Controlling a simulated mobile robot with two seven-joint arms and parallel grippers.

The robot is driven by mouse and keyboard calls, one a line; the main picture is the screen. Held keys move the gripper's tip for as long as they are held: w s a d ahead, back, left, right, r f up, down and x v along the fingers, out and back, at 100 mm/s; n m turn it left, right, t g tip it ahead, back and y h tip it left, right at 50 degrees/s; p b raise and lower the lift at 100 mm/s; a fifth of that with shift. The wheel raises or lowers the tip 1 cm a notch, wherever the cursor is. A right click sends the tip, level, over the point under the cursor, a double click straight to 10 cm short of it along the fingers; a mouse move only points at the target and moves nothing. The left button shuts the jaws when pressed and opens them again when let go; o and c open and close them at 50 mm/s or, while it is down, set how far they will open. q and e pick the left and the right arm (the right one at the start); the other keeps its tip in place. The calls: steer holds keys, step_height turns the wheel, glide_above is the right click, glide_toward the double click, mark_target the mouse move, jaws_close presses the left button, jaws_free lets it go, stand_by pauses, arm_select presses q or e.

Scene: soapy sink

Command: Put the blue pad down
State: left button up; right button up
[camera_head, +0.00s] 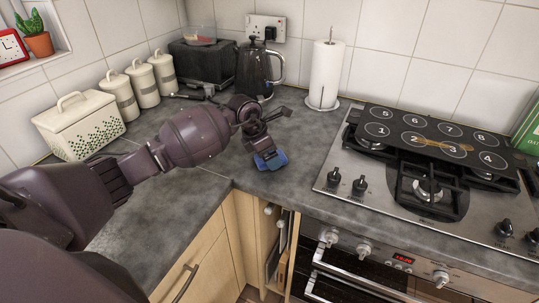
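My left arm reaches in from the left across the worktop. Its gripper (270,130) is over the counter in the corner area, left of the hob. The small blue pad (280,158) is right below the gripper's lower finger, close to the counter's front edge. The finger covers part of the pad. The frame does not show clearly whether the fingers grip the pad, or whether the pad rests on the counter or is just above it. My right gripper is not in view.
The grey counter (170,213) has free room in front of the arm. A hob (325,180) with a numbered black board (390,120) is at right. A paper towel roll (326,75), kettle (254,70), toaster (200,62), canisters (141,84) and bread bin (80,128) stand behind.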

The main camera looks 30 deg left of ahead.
arm_select(q)
steer(key=v, duration=1.1)
steer(key=shift+f, duration=0.1)
